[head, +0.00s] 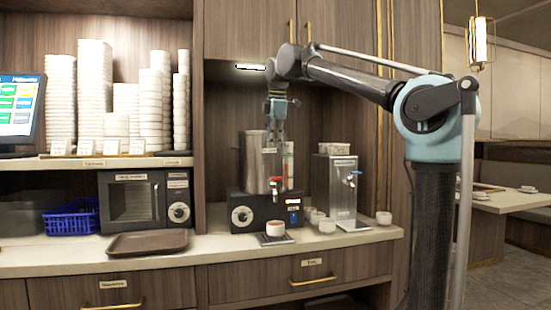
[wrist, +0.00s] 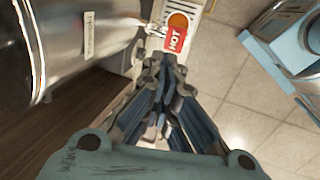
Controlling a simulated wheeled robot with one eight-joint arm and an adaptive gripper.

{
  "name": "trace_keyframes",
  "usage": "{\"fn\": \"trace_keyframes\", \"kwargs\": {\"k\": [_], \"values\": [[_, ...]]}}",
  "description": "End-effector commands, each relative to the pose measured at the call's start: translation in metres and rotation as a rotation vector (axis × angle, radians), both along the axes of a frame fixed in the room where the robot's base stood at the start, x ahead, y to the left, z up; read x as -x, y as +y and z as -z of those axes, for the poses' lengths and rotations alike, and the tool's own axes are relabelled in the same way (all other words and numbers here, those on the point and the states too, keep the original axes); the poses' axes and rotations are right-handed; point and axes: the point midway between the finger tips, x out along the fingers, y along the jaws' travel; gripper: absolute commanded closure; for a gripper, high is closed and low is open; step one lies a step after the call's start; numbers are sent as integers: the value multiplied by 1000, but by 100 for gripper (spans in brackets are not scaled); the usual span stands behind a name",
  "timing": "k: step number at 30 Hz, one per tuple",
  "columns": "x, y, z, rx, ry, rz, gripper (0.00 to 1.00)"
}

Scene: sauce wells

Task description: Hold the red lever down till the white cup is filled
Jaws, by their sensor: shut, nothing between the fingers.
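The red lever (head: 276,182) is on the front of the tall metal urn (head: 254,158). In the wrist view a red plate marked HOT (wrist: 175,40) lies just beyond my fingertips. The white cup (head: 275,229) stands upright on a small dark tray below the lever; its fill level is too small to tell. My gripper (head: 276,143) points down beside the urn's upper front, above the lever and apart from it. In the wrist view my gripper (wrist: 162,64) is shut and empty, with the urn (wrist: 75,45) to its left.
A microwave (head: 146,199), a brown tray (head: 148,243) and a blue basket (head: 71,219) are to the left.

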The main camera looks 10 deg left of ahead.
Motion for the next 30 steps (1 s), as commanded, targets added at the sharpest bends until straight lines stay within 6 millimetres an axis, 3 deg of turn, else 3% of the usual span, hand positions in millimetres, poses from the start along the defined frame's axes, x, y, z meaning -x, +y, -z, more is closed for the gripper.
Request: {"fn": "trace_keyframes", "kwargs": {"k": [3,10,26,30], "values": [[0,0,-15,0,0,0,100],[0,-2,-29,0,0,2,100],[0,-3,-29,0,0,4,100],[0,-18,-21,-8,6,55,100]]}}
